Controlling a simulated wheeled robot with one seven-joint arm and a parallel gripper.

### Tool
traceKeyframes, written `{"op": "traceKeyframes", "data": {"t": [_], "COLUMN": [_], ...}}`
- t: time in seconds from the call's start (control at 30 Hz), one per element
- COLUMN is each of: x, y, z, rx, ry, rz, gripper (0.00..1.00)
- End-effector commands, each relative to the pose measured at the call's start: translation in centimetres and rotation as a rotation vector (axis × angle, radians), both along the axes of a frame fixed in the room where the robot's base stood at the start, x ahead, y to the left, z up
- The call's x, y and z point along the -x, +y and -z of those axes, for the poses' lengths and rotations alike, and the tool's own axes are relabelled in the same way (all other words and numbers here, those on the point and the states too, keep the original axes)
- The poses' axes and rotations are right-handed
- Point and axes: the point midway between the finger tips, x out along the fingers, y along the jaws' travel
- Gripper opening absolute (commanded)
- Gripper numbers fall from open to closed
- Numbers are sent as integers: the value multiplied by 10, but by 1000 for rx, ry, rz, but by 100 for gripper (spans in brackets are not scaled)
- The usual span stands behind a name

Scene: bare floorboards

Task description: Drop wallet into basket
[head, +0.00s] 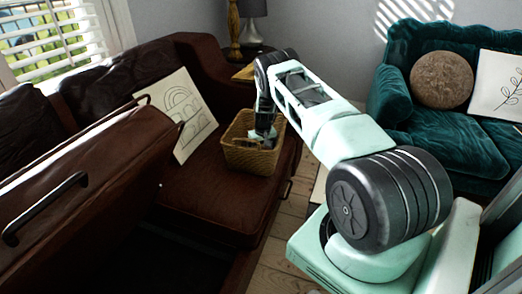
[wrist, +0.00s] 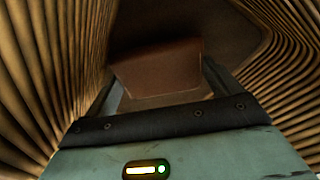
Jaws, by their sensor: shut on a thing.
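The woven tan basket (head: 252,158) stands on the brown leather sofa seat. My gripper (head: 262,138) reaches down inside it, and its fingertips are hidden by the basket's front wall in the head view. In the wrist view the ribbed basket wall (wrist: 45,60) rises on both sides of my gripper (wrist: 160,92). The brown wallet (wrist: 158,68) is between the fingers, which are shut on it. The wallet is inside the basket's walls; whether it touches the basket floor I cannot tell. The wallet cannot be seen in the head view.
The brown sofa (head: 205,195) has an arm behind the basket. A cushion with a rainbow drawing (head: 177,115) leans left of the basket. A lamp (head: 252,25) stands behind. A teal sofa (head: 450,130) with a round brown pillow (head: 441,80) is at right. Bare floorboards show between the sofas.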

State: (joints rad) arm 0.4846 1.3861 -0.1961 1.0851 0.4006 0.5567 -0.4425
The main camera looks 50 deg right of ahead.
Motion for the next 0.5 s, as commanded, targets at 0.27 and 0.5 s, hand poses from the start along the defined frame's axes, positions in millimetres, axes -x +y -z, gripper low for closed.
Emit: {"op": "traceKeyframes", "data": {"t": [0.27, 0.5], "x": [-1, -1], "y": [0, -1], "z": [2, 8], "rx": [1, 1], "ry": [-2, -2], "rz": [0, 1], "gripper": [67, 67]}}
